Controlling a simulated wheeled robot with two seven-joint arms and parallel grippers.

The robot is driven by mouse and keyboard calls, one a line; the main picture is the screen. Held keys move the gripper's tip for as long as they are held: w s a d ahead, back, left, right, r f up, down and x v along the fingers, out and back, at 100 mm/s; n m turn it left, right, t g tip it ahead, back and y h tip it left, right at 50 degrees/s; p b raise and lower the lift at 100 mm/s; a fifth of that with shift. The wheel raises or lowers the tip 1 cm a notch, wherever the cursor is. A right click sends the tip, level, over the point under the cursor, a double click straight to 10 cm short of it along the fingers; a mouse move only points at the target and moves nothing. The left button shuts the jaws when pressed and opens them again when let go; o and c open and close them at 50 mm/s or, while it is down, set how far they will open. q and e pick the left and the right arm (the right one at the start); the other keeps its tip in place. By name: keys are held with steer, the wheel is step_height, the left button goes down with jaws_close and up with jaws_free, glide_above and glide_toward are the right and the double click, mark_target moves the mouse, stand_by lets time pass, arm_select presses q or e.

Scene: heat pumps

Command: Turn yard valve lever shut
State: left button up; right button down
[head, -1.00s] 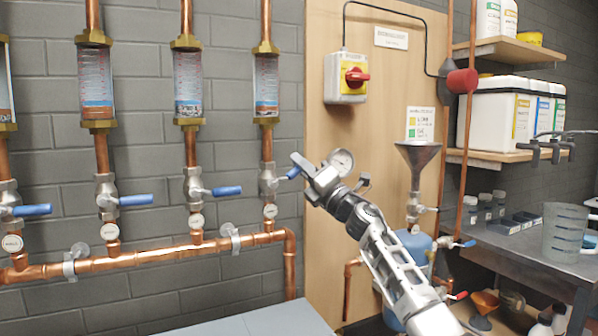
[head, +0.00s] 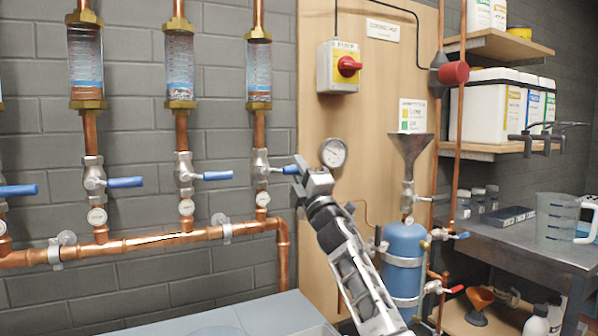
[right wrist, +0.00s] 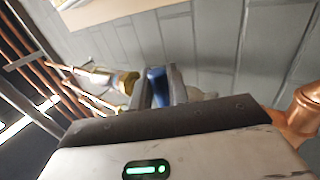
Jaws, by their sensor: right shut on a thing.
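The rightmost valve (head: 260,162) on the copper pipework has a blue lever (head: 281,170) that points right, about level. A small round tag (head: 263,199) hangs below it; its writing is too small to read. My right gripper (head: 298,168) is at the outer end of this lever. In the right wrist view the blue lever (right wrist: 157,88) sits between the two fingers (right wrist: 159,88), which are shut on it. The gripper hides the lever's tip in the head view. My left gripper is not in view.
Two more valves with level blue levers (head: 217,176) (head: 125,183) stand to the left, with part of another at the edge. A pressure gauge (head: 333,152) is just right of my gripper. A blue tank (head: 404,262) and a funnel (head: 410,150) stand farther right.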

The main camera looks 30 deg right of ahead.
steer(key=shift+f, duration=0.25)
steer(key=c, duration=1.4)
jaws_free()
steer(key=shift+r, duration=0.1)
steer(key=shift+s, duration=0.15)
steer(key=b+v, duration=0.1)
steer(key=v, duration=1.4)
steer(key=shift+s, duration=0.3)
steer(key=shift+a, duration=0.1)
